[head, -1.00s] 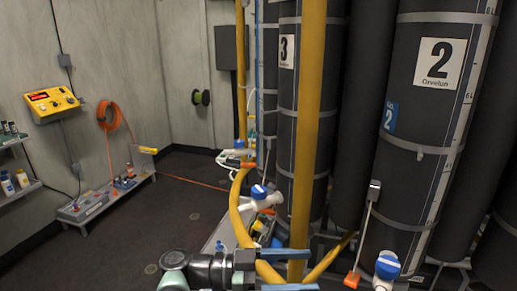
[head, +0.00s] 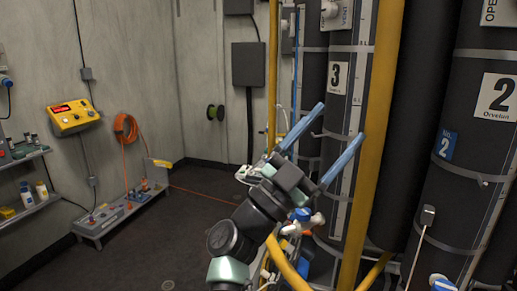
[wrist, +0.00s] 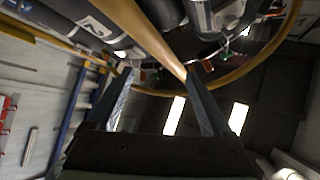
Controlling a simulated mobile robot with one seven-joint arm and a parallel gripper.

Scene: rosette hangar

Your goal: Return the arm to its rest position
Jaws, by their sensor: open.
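My gripper (head: 343,120) is raised in the middle of the head view, with its two blue fingers apart and pointing up and to the right. Nothing is held between them. The right finger overlaps the yellow upright pole (head: 377,110) in the picture; I cannot tell how close they are. In the wrist view, the spread fingers (wrist: 158,76) show empty, and the yellow pole (wrist: 145,32) runs down toward the right fingertip. My dark forearm reaches up from the bottom.
A yellow box (head: 73,117), an orange hose coil (head: 126,128) and shelves line the left wall. The dark floor (head: 150,230) at left is mostly clear.

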